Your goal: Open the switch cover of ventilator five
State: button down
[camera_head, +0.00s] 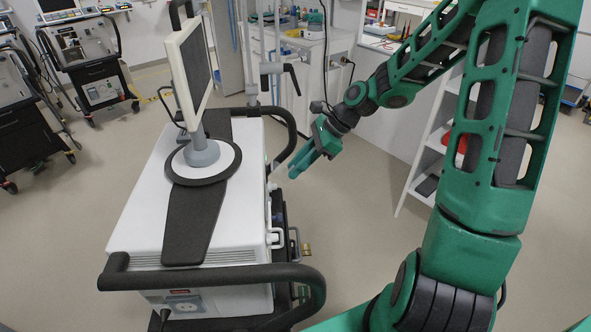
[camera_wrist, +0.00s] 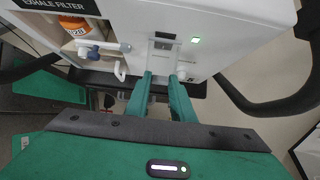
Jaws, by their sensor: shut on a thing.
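The ventilator (camera_head: 165,215) is a white box with a monitor on top, near and left of centre in the head view; its number is not readable. My gripper (camera_head: 294,174) points down and left beside its right side. The exact grip is partly hidden by the fingers.
Left of the cover are a white hooked fitting (camera_wrist: 121,71), a blue-grey valve (camera_wrist: 88,50) and an orange-labelled filter (camera_wrist: 74,27). Black handle rails (camera_head: 290,282) curve around the ventilator. A white shelf (camera_head: 428,165) stands right; other ventilators (camera_head: 90,60) stand back left. Open floor lies between.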

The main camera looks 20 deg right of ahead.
aim_at(287, 172)
jog(key=r+h, duration=0.1)
jog(key=h, duration=0.1)
jog(key=r+g+h, duration=0.1)
jog(key=shift+w+a+r+h, duration=0.15)
jog(key=shift+a+r+h, duration=0.15)
jog(key=shift+h, duration=0.1)
jog(key=shift+a+r+g+h, duration=0.3)
jog(key=shift+r+h, duration=0.25)
jog(key=shift+h, duration=0.5)
jog(key=shift+a+r+g+h, duration=0.2)
jog(key=shift+r+g+h, duration=0.25)
jog(key=shift+h, duration=0.6)
jog(key=shift+r, duration=0.1)
jog(key=c, duration=1.5)
grip_release()
jog(key=r, duration=0.7)
jog(key=a+r, duration=0.1)
jog(key=r, duration=0.2)
jog(key=shift+w+r, duration=0.3)
jog(key=shift+r, duration=0.05)
